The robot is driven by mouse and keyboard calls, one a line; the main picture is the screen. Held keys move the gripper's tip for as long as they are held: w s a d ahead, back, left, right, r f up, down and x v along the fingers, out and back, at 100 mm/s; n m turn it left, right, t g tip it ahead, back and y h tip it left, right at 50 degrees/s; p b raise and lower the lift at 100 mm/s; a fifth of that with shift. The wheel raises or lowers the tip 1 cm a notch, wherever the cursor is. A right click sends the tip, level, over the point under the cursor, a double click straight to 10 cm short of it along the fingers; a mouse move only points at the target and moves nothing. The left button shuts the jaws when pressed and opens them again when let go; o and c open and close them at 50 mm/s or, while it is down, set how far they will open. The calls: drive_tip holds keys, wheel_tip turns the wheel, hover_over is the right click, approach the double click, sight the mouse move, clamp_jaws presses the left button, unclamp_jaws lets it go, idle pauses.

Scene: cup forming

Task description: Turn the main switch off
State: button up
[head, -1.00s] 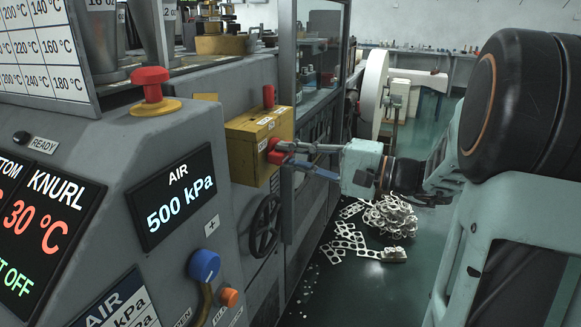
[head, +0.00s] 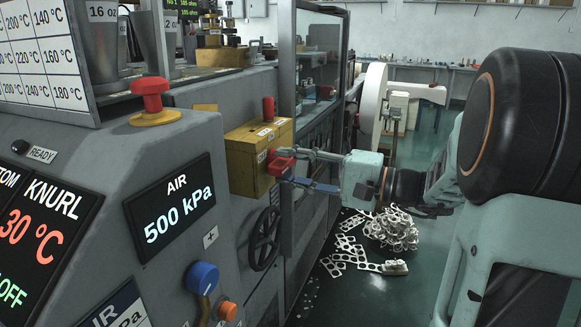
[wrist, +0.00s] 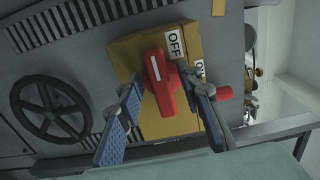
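The main switch is a yellow box (head: 245,160) on the machine's side with a red rotary handle (head: 279,162) on its face. In the wrist view the red handle (wrist: 163,85) carries a white stripe, and an OFF label (wrist: 176,41) sits on the yellow box (wrist: 125,60) beside its top end. A second label is partly hidden by a finger. My gripper (wrist: 165,100) is open, with one finger on each side of the handle. A gap shows on the left; the right finger is very near the handle, and contact is unclear. My gripper also shows in the head view (head: 293,167).
A black handwheel (head: 264,238) is below the box; it also shows in the wrist view (wrist: 50,108). A red button (head: 268,108) stands on top of the box. A control panel with a red stop button (head: 151,95) and blue knob (head: 203,275) is at the left. Metal scrap (head: 390,228) lies on the floor.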

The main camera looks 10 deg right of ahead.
drive_tip(key=v, duration=1.2)
drive_tip(key=shift+w, duration=0.1)
